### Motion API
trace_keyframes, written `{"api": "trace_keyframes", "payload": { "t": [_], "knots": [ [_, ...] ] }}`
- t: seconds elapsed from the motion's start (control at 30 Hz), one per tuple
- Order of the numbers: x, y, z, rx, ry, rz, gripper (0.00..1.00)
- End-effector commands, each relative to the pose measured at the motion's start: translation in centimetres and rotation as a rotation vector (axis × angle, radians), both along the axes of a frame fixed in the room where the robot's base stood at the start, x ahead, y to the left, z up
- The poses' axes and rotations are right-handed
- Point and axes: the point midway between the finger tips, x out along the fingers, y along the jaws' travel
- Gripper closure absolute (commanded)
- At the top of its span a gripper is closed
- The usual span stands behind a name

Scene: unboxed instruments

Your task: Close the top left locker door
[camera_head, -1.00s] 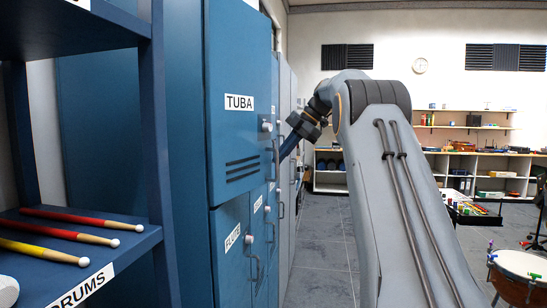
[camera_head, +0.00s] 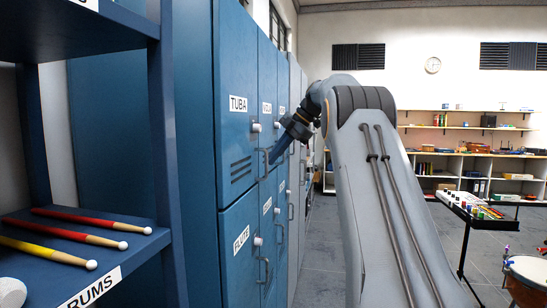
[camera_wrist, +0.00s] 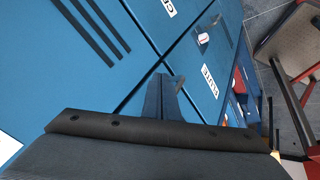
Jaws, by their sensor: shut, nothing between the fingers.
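The locker door labelled TUBA (camera_head: 237,135) is the near top door of the blue bank in the head view. It now looks flush, or almost flush, with the doors beside it. Its handle (camera_head: 262,166) is at its right edge. My gripper (camera_head: 273,157) is shut and empty, its tips beside that handle; I cannot tell whether they touch the door. In the wrist view my gripper (camera_wrist: 163,96) shows dark fingers close together in front of the blue doors, near the seams. A vented door panel (camera_wrist: 75,45) lies at the upper left there.
The FLUTE door (camera_head: 240,245) is directly below. A blue shelf (camera_head: 130,245) with several mallets stands close at the left. Free grey floor (camera_head: 325,245) runs along the lockers. A keyboard on a stand (camera_head: 475,205) and a drum (camera_head: 525,280) are at the right.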

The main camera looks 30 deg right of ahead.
Motion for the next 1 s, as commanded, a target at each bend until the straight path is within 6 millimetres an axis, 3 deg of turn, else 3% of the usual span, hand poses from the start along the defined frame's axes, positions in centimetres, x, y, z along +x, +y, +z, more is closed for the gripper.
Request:
{"api": "trace_keyframes", "payload": {
  "t": [0.17,0.6,1.0],
  "knots": [
    [-0.3,-0.6,0.7,-0.001,-0.003,-0.002,1.00],
    [-2.5,-3.4,5.5,0.000,-0.002,-0.001,1.00],
    [-2.9,-3.8,6.2,0.000,0.000,-0.001,1.00]
  ]
}}
